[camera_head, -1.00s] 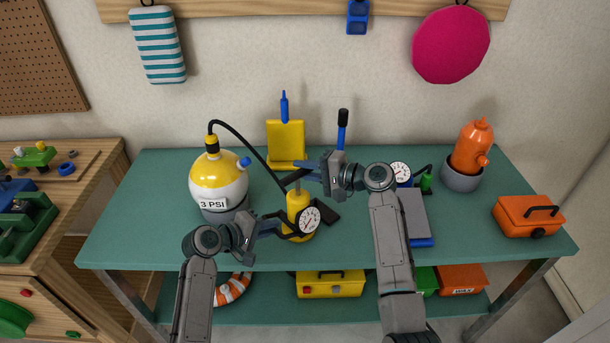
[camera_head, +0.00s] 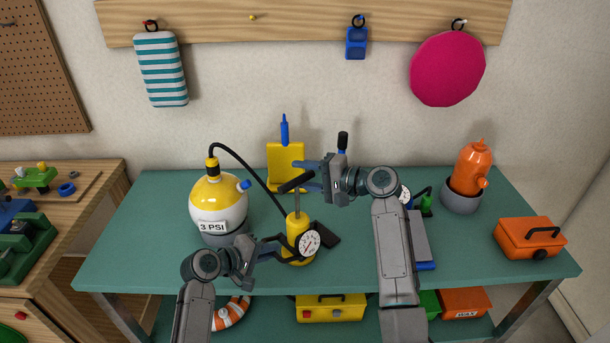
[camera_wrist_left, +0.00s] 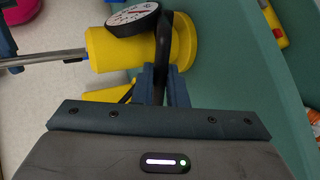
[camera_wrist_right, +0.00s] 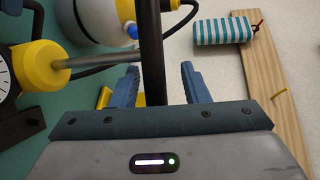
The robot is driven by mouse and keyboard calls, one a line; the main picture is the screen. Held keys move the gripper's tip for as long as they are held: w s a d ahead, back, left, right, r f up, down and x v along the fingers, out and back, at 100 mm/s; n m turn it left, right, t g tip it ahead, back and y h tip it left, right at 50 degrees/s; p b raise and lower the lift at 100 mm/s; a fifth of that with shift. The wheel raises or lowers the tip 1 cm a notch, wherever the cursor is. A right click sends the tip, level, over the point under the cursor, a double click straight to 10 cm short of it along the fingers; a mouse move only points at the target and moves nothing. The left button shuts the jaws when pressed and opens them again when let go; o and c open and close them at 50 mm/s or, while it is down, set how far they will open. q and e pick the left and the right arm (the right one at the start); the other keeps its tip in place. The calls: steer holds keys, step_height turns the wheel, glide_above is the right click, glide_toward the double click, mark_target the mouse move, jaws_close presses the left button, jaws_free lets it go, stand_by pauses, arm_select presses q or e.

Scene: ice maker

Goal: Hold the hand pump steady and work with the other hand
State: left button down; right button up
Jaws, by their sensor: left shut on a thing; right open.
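The hand pump (camera_head: 298,246) stands upright on the green table, with a yellow body, a dial gauge (camera_head: 309,243), a metal rod (camera_head: 297,201) and a black crossbar handle (camera_head: 296,182). My left gripper (camera_head: 276,250) is shut on a black bar (camera_wrist_left: 161,60) beside the gauge, low on the pump. My right gripper (camera_head: 305,176) is open at the handle; in the right wrist view the black handle (camera_wrist_right: 151,50) lies between its spread fingers. A black hose runs to the yellow-and-white tank (camera_head: 218,207), labelled 3 PSI, left of the pump. Part of the hose is hidden.
An orange bottle (camera_head: 474,167) in a grey cup and an orange toolbox (camera_head: 531,238) are at the right. The table's (camera_head: 150,245) front left is clear.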

steer(key=v, duration=1.2)
step_height(320, 180, up, 7)
stand_by(0.6)
